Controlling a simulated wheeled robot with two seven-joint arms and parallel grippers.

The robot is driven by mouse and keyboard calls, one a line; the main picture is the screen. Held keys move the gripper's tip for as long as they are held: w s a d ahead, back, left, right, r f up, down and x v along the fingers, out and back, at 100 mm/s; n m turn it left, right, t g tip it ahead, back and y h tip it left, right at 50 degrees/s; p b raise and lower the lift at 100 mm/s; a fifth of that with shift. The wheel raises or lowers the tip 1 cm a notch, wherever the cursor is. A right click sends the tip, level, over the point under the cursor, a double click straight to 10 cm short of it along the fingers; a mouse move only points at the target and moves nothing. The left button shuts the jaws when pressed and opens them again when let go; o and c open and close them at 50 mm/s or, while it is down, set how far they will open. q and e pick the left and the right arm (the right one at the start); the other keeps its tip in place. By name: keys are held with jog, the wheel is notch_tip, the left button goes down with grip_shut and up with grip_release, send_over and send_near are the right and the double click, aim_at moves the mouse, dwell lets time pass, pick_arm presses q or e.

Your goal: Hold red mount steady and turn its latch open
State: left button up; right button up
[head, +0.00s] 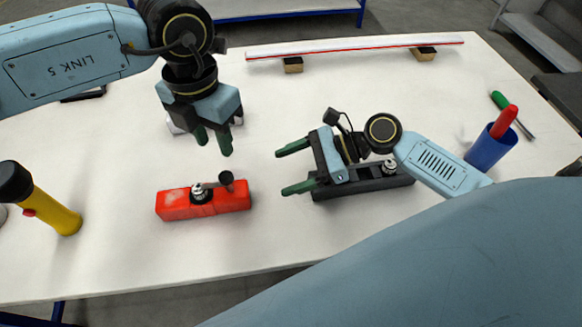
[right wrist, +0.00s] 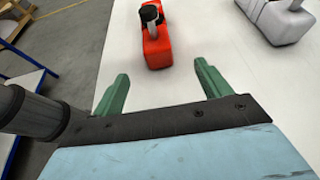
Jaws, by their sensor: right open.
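The red mount (head: 173,206) lies on the white table, left of centre in the head view. It also shows at the top of the right wrist view (right wrist: 156,50). Its latch (head: 226,179) is a short lever with a dark knob at the right end, on a round pivot on top of the mount. My left gripper (head: 213,142) points down above and behind the mount, its fingers apart and empty, clear of it. My right gripper (head: 283,172) is open and empty to the right of the mount, fingers pointing toward it, not touching.
A black mount (head: 400,181) lies beneath my right wrist. A pale grey mount (right wrist: 277,22) lies partly hidden behind my left gripper. A long strip (head: 350,46) rests on blocks at the back.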

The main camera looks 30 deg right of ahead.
aim_at(244, 188)
jog(key=shift+s+a, duration=0.15)
jog(key=shift+a, duration=0.25)
jog(key=shift+a+f, duration=0.1)
jog(key=shift+a, duration=0.25)
jog(key=x, duration=1.2)
jog(key=shift+a, duration=0.1)
